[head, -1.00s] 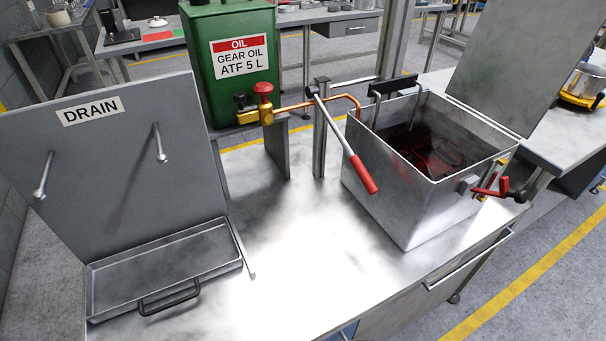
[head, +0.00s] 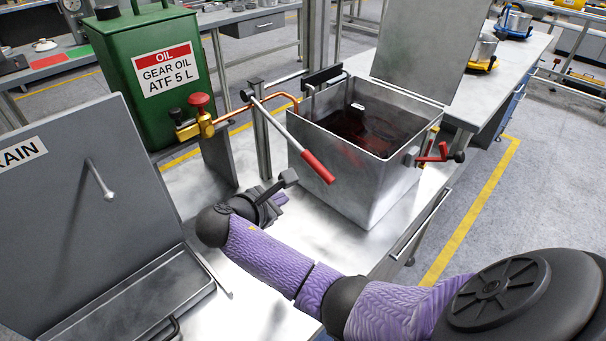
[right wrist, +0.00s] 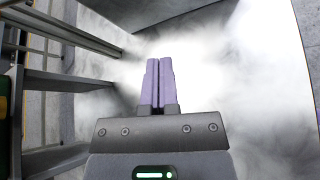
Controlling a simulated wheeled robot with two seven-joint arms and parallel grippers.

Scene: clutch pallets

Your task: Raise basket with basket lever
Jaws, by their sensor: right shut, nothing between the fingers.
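The basket lever, a silver rod with a red grip (head: 318,167), is pivoted on a metal post (head: 262,145) and slopes down to the right in front of the open steel tank (head: 345,188). A black bar (head: 321,75) with metal hangers stands at the tank's rear left edge; a basket inside cannot be made out clearly in the dark reddish liquid (head: 365,130). My right gripper (head: 281,197) is shut and empty, below and left of the red grip, apart from it. Its closed purple fingers also show in the right wrist view (right wrist: 159,82). My left gripper is not in view.
A red crank (head: 432,155) sticks out at the tank's right side. The raised lid (head: 425,45) stands behind. The drain panel (head: 85,185) and tray (head: 140,300) are at left. A green oil can (head: 150,110) with a brass valve (head: 204,124) stands behind the bench.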

